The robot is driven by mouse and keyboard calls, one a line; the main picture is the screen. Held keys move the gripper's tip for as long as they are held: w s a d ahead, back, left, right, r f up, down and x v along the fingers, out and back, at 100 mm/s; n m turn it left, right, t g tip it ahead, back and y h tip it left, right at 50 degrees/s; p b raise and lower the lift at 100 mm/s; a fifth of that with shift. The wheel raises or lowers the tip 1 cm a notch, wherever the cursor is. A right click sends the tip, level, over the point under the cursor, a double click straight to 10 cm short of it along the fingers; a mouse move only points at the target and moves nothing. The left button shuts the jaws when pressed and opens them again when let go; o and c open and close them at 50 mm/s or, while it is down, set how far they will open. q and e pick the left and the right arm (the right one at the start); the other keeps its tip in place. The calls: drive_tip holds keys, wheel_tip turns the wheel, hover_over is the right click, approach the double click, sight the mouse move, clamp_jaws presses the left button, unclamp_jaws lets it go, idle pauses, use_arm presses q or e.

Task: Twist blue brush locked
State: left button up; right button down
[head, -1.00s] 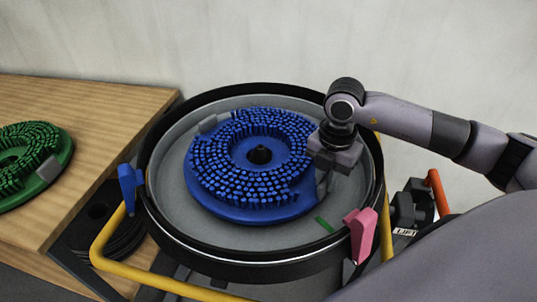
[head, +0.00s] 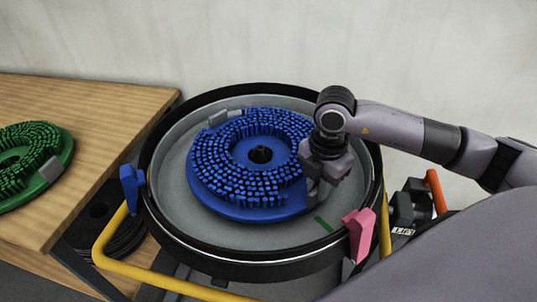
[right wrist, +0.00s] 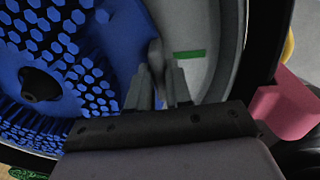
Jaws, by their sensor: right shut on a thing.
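The blue brush (head: 215,200), a round disc with many bristles, lies in the grey round tank (head: 180,215) around a dark central hub (head: 260,155). One grey tab (head: 222,116) shows at its upper left edge. My right gripper (head: 314,192) is at the brush's right edge. In the right wrist view, the right gripper (right wrist: 157,92) is shut on the second grey tab (right wrist: 157,58). A green mark (head: 324,224) lies on the tank floor, a little toward the front from the gripper; it also shows in the wrist view (right wrist: 189,54). My left gripper is not in view.
The tank has a black rim with a blue latch (head: 131,188) and a pink latch (head: 359,233). A yellow rail (head: 150,281) runs along the front. A green brush (head: 45,150) lies on the wooden table (head: 90,110) at left. A red-orange lever (head: 437,192) stands at right.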

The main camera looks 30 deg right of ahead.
drive_tip(key=shift+s+a, duration=0.1)
drive_tip(key=shift+a, duration=0.1)
drive_tip(key=c, duration=1)
unclamp_jaws()
drive_tip(key=shift+o, duration=0.2)
drive_tip(key=shift+s+f, duration=0.2)
drive_tip(key=shift+f, duration=0.05)
drive_tip(key=shift+w+r, duration=0.1)
drive_tip(key=shift+r, duration=0.15)
wheel_tip(320, 180, up, 7)
drive_tip(key=shift+w+r, duration=0.1)
